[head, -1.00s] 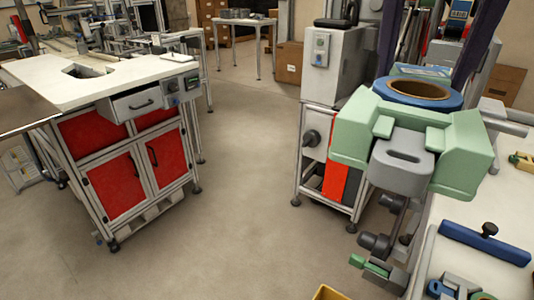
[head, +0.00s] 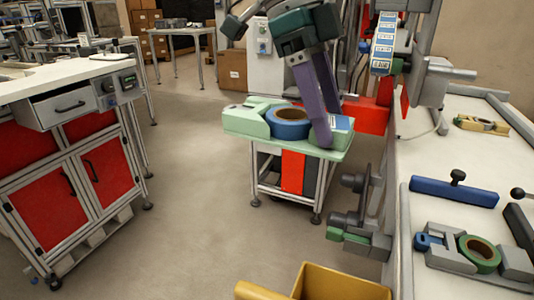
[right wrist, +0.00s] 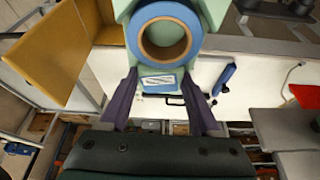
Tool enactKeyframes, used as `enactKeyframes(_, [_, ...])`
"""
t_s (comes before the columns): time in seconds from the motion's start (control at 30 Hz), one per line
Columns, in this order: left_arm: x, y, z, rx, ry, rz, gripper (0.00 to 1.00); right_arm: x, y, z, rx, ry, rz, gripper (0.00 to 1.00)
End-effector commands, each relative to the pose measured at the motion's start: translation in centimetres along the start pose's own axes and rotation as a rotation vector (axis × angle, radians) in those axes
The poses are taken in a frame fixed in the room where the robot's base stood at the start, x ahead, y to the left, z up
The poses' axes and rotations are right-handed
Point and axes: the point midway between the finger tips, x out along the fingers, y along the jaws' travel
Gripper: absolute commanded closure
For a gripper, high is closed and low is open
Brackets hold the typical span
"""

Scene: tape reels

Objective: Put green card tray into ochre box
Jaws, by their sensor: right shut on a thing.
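The green card tray (head: 245,118) is pale green and holds a blue tape reel (head: 290,122) with a brown core. A card with a printed label lies beside the reel. My right gripper (head: 322,140) is shut on the tray at the card end, its purple fingers reaching down from above. In the right wrist view the fingers (right wrist: 160,82) stand on either side of the label, and the tray (right wrist: 213,12) extends away beyond them. The ochre box (head: 345,284) is at the bottom of the head view, nearer than the tray and partly cut off. My left gripper is not in view.
A white workbench (head: 415,150) on the right carries a blue bar tool (head: 455,191), a grey holder with a green reel (head: 480,252) and a yellow holder (head: 481,124). A red-doored cabinet (head: 110,170) stands left. Open floor (head: 195,200) lies between.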

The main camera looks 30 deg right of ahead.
Motion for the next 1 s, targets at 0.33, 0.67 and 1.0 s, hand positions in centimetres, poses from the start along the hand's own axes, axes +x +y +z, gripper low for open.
enactKeyframes(0.33, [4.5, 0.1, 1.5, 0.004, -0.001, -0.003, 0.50, 9.4, 0.1, 1.0, 0.618, 0.001, 0.261, 1.00])
enactKeyframes(0.67, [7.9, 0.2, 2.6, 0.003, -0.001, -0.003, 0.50, 16.7, -0.6, 0.5, 1.178, 0.001, 0.490, 1.00])
enactKeyframes(1.0, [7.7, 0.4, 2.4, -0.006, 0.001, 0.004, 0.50, 18.3, 0.4, -0.2, 1.393, -0.001, 0.577, 1.00])
